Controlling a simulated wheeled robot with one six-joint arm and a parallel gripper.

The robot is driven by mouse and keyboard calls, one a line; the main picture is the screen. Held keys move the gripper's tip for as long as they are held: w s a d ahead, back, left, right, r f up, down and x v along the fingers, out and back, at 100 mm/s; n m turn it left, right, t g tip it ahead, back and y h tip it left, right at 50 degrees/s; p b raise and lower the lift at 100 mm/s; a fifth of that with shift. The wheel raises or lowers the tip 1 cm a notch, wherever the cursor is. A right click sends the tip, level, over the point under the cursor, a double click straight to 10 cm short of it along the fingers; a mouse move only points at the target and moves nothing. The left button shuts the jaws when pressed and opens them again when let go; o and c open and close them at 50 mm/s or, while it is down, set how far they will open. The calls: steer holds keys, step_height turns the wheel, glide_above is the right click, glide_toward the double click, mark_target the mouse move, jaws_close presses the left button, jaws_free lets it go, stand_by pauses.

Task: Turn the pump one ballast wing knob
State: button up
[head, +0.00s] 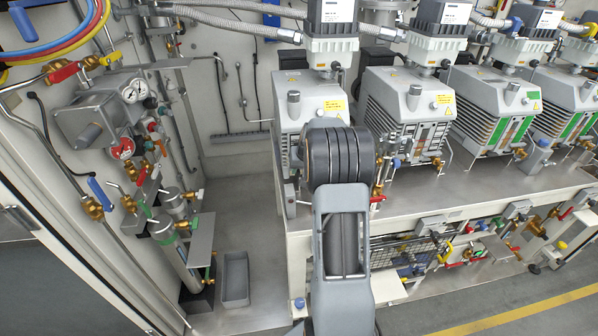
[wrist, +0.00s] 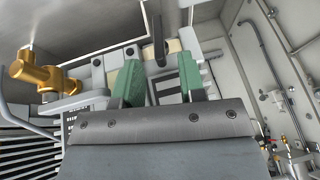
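Pump one (head: 305,95), pale grey with a yellow label on its casing, stands at the left end of the pump row. My arm and black wrist cover the lower part of its front in the head view, where the gripper is hidden. In the wrist view my gripper (wrist: 157,82) has two green finger pads set wide apart, with nothing held between them. A small dark upright part (wrist: 158,43) shows beyond the gap between the pads; I cannot tell whether it is the ballast wing knob. A brass fitting (wrist: 38,74) is left of the pads.
More pumps (head: 405,105) stand to the right on the bench (head: 480,195). Left are a gauge panel (head: 105,110), valves and pipes on the wall. A grey bin (head: 235,280) lies on the floor left of the bench. Free floor shows between the wall and the bench.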

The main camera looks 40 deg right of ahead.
steer(key=shift+x, duration=1.05)
jaws_close()
